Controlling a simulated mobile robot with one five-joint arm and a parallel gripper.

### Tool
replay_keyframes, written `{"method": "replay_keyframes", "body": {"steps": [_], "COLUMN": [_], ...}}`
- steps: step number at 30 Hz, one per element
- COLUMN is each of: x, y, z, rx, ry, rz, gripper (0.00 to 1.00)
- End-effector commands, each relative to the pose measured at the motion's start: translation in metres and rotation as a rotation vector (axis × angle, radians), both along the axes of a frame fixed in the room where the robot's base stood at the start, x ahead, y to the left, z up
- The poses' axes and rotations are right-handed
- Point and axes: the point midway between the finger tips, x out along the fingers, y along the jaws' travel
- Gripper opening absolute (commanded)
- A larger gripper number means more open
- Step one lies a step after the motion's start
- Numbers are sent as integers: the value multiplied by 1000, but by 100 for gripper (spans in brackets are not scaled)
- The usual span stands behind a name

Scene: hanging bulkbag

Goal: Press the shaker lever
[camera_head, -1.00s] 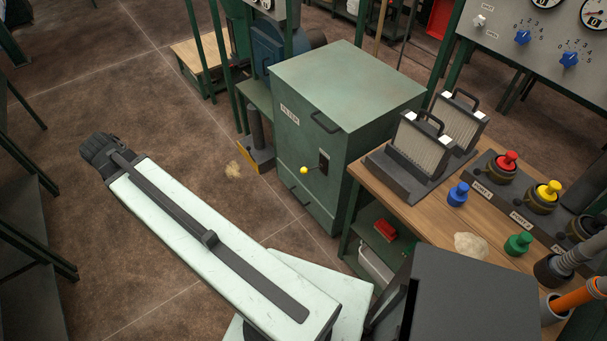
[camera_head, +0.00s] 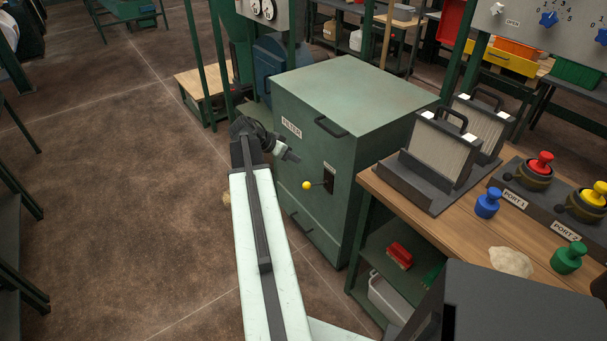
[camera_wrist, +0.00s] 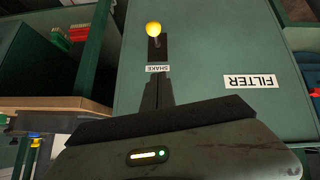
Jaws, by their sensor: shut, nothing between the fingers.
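The shaker lever (camera_head: 317,184) has a yellow ball knob and sticks out of a dark slotted plate on the front of the green filter cabinet (camera_head: 298,150). Its yellow knob (camera_wrist: 153,29) also shows at the top of the wrist view, above an upside-down SHAKE label (camera_wrist: 158,69). My gripper (camera_head: 291,156) is shut and empty, in front of the cabinet, up and left of the knob in the head view. In the wrist view my gripper's dark fingers (camera_wrist: 158,88) point toward the label and the knob, apart from the knob.
A wooden workbench (camera_head: 450,221) stands right of the cabinet, with filter panels (camera_head: 444,151) and coloured plugs on it. A red item (camera_head: 399,255) lies on its lower shelf. The floor (camera_head: 120,200) to the left is mostly open.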

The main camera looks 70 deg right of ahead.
Motion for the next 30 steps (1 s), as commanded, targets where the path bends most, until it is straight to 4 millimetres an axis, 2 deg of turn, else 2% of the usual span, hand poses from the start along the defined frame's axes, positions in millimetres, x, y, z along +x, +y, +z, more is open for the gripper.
{"method": "replay_keyframes", "body": {"steps": [8, 18, 20, 23, 30], "x": [-13, -42, -39, -37, -35], "y": [-18, -56, -43, -35, -32], "z": [-30, -86, -96, -105, -106], "rx": [0, 2, 2, 1, 1], "ry": [-1, -1, 0, 0, 0], "rz": [-2, -2, 2, 1, 0], "gripper": [0, 0, 0, 0, 0]}}
